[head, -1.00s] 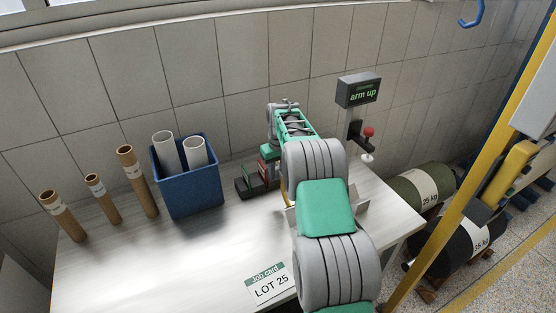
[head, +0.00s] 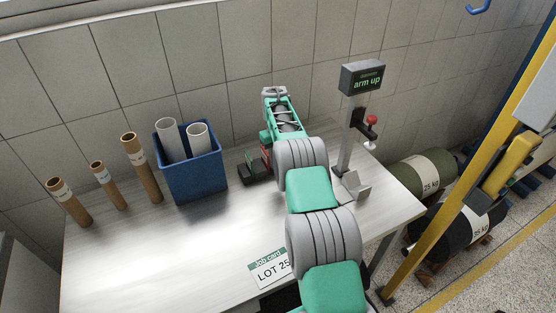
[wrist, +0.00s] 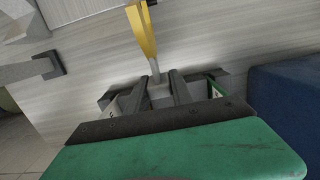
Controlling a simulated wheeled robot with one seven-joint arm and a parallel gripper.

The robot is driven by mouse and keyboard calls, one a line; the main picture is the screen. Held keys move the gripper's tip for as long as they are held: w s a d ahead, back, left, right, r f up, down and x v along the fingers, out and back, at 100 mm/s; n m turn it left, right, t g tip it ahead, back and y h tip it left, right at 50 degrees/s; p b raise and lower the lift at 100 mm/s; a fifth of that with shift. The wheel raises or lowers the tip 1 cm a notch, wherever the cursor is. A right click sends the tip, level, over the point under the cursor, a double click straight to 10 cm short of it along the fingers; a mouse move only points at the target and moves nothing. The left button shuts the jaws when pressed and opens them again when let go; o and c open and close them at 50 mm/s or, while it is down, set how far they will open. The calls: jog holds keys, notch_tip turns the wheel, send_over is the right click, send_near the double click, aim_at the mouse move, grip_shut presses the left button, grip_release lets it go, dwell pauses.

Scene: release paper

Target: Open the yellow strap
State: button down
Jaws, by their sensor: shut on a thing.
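The yellow strap (wrist: 143,32) shows at the top middle of the wrist view, a narrow yellow strip with a pale grey lower end. My gripper (wrist: 158,86) has its two dark fingers either side of that grey end and is shut on it. The exact contact is partly hidden by the dark bar and green body of my gripper. In the head view my arm covers the strap, and my fingers cannot be made out. A small dark fixture with green and red parts (head: 252,172) shows just left of my arm on the table.
A blue bin (head: 196,180) with white rolls stands left of my arm, with brown tubes (head: 140,168) beyond. A job card (head: 270,270) lies in front. The left tabletop (head: 150,245) is clear.

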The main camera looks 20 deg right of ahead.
jog(key=c, duration=1.2)
grip_release()
jog(key=shift+f, duration=0.25)
jog(key=shift+o, duration=0.4)
jog(key=shift+r, duration=0.1)
jog(key=shift+r, duration=0.1)
jog(key=shift+r, duration=0.4)
jog(key=s+a+r+b, duration=0.3)
jog(key=s+r+b, duration=0.4)
jog(key=s+r, duration=0.5)
jog(key=shift+s+a, duration=0.2)
jog(key=shift+s, duration=0.6)
jog(key=shift+a, duration=0.1)
